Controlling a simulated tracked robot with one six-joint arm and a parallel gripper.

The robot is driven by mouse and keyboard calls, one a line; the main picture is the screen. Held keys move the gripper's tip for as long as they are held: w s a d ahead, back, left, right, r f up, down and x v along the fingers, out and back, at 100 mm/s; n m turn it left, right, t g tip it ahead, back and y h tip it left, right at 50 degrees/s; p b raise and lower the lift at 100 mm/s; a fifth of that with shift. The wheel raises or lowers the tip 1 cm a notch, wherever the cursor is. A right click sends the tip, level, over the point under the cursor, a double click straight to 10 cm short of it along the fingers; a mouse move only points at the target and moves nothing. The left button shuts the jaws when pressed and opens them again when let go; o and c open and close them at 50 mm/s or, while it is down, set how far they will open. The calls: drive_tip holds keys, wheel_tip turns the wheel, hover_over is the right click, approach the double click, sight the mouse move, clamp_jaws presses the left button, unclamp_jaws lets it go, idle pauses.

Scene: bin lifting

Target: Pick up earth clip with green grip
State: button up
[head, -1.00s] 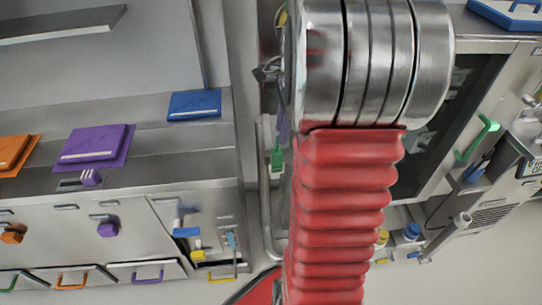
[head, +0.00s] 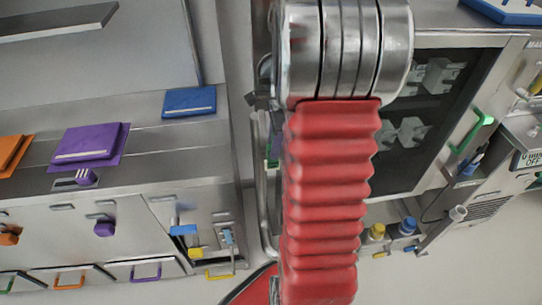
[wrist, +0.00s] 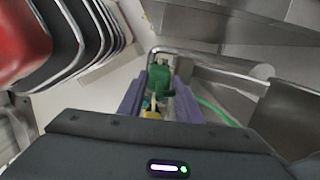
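The green grip of the earth clip (wrist: 160,77) shows in the wrist view, at the far end of my gripper. My gripper (wrist: 158,88) has two purple fingers, one on each side of the green grip, with space between them; it looks open. A green cable (wrist: 215,112) runs from near the grip down to the right. A small yellow part (wrist: 152,112) sits between the fingers, nearer the palm. In the head view, my red arm hides most of the gripper and clip; a small bit of green (head: 271,152) shows at the arm's left edge.
A metal rail (wrist: 215,62) curves behind and right of the clip in the wrist view. In the head view, a steel counter (head: 60,205) with coloured handles stands left. A dark-windowed cabinet (head: 405,150) with a green handle (head: 470,135) stands right of my arm.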

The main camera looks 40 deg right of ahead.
drive_tip(key=shift+f, duration=0.3)
drive_tip(key=shift+w+a+f, duration=0.1)
drive_tip(key=shift+a+f, duration=0.05)
drive_tip(key=shift+f, duration=0.7)
drive_tip(key=shift+w+a+f, duration=0.1)
drive_tip(key=shift+a+f, duration=0.05)
drive_tip(key=shift+f, duration=0.7)
drive_tip(key=shift+w+a+f, duration=0.1)
drive_tip(key=shift+a+f, duration=0.05)
drive_tip(key=shift+f, duration=0.7)
drive_tip(key=shift+c, duration=0.3)
clamp_jaws()
